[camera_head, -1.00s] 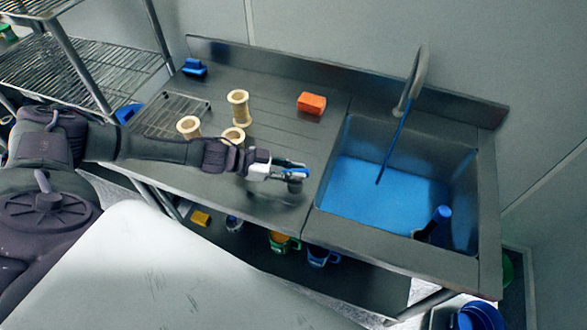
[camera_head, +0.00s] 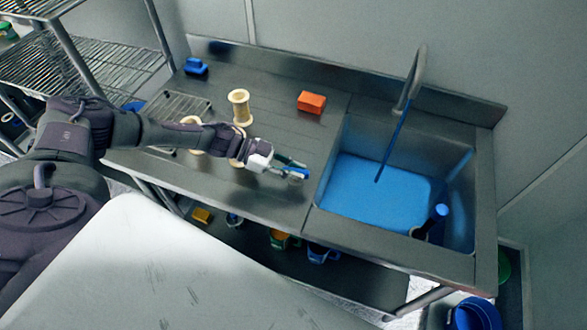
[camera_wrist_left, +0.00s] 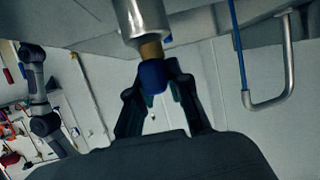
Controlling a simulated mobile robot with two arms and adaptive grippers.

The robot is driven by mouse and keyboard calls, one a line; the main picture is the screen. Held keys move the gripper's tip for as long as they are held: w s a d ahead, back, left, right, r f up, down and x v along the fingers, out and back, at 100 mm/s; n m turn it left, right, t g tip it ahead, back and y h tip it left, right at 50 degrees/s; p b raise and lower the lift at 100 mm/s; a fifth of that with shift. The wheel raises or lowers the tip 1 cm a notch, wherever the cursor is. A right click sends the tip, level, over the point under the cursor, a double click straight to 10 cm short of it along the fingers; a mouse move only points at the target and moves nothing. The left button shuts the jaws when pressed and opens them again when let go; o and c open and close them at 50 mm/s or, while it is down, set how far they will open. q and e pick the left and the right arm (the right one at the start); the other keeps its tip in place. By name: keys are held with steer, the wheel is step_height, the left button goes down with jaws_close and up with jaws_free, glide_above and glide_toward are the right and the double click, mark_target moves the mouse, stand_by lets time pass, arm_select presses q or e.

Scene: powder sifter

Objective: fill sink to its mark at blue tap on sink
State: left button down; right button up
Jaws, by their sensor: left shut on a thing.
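The sink (camera_head: 480,262) is at the right of the steel counter. Blue water (camera_head: 372,190) covers its floor; I cannot make out a mark. A thin blue stream (camera_head: 389,145) runs down from the grey gooseneck tap (camera_head: 413,80); the tap also shows in the wrist view (camera_wrist_left: 282,95). My left gripper (camera_head: 297,169) is over the counter, left of the sink and apart from it. In the wrist view its fingers (camera_wrist_left: 154,80) are shut on the blue end (camera_wrist_left: 152,74) of a thing with a brown neck and silver cylinder. My right gripper is not in view.
A blue-topped dark object (camera_head: 440,211) stands in the sink's near right corner. Pale spools (camera_head: 239,105), an orange block (camera_head: 311,102) and a blue item (camera_head: 195,67) are on the counter. Cups (camera_head: 322,253) sit underneath. A wire shelf (camera_head: 80,70) is at left.

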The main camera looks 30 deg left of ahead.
mark_target(298, 170)
arm_select(q)
steer(key=c, duration=1.5)
jaws_free()
steer(key=shift+d, duration=0.25)
steer(key=o, duration=0.4)
steer(key=shift+w+d, duration=0.1)
steer(key=shift+r, duration=0.25)
step_height(298, 170, up, 10)
steer(key=shift+f, duration=0.25)
